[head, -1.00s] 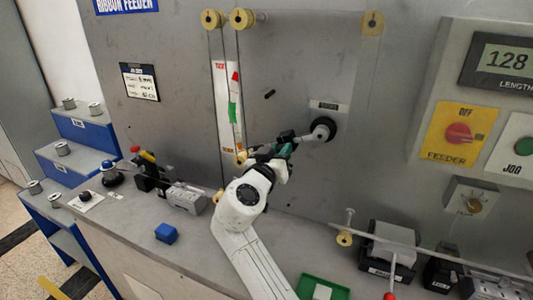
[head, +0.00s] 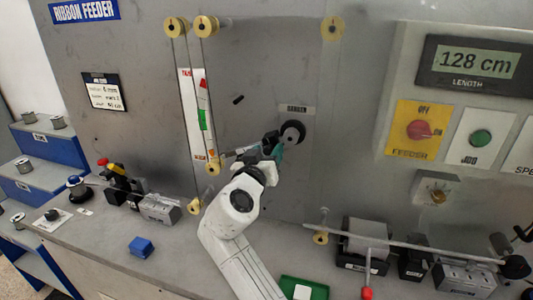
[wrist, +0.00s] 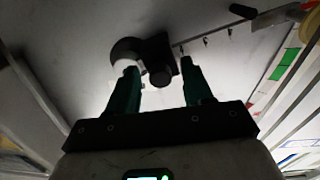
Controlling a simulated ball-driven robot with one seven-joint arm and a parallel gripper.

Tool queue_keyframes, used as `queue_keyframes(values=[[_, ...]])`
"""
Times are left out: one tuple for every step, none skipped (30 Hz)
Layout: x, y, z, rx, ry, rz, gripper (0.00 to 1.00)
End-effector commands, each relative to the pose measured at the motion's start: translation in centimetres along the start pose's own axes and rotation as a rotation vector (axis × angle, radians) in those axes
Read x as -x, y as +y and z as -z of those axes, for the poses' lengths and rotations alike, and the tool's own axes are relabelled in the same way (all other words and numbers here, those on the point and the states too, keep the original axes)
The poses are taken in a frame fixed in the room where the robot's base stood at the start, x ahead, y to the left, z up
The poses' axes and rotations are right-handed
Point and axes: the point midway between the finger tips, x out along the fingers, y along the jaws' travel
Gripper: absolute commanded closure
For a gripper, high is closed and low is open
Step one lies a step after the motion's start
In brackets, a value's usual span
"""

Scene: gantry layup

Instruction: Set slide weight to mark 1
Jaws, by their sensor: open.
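The slide weight looks like a small black block (wrist: 160,58) on a thin metal lever. In the wrist view it sits close beside the dark round pivot hub (wrist: 124,50), in front of my green fingertips. My gripper (wrist: 160,76) is open, with one finger either side of the block; I cannot tell whether they touch it. Small dark marks (wrist: 206,41) hang along the lever, away from the hub. In the head view my gripper (head: 276,152) is at the lever, just left of the hub (head: 292,133), and partly hides the weight (head: 270,139). The mark numbers are not readable.
The lever's free end carries a yellow roller (head: 212,168) in front of a red, white and green scale strip (head: 203,115). A blue block (head: 141,247) and a green tray (head: 303,288) lie on the bench. A horizontal rod (head: 400,243) crosses at right.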

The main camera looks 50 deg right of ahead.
Motion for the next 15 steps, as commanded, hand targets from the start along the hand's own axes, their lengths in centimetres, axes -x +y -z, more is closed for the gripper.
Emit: queue_keyframes(values=[[0.0,0.0,0.0,0.0,0.0,0.0,0.49],[0.0,0.0,0.0,0.0,0.0,0.001,0.49],[0.1,0.0,0.0,0.0,0.0,0.001,0.49],[0.2,-0.1,0.0,0.0,0.0,0.001,0.49],[0.3,-0.1,-0.1,0.0,0.0,0.001,0.49],[0.6,-0.1,-0.1,0.0,0.0,0.001,0.49],[0.9,-0.1,-0.1,0.0,0.0,0.001,0.49],[1.3,-0.1,-0.2,-0.001,0.001,0.002,0.49],[2.0,-0.2,-0.2,-0.001,0.002,0.004,0.49],[2.5,-0.2,-0.3,-0.001,0.001,0.004,0.49],[3.0,-0.1,-0.3,-0.002,0.001,0.004,0.49],[3.9,-0.2,-0.3,-0.001,0.001,0.005,0.49],[4.5,-0.2,-0.3,-0.001,0.001,0.005,0.49],[5.1,-0.2,-0.3,-0.001,0.002,0.005,0.49],[5.9,-0.2,-0.3,-0.002,0.001,0.005,0.49]])
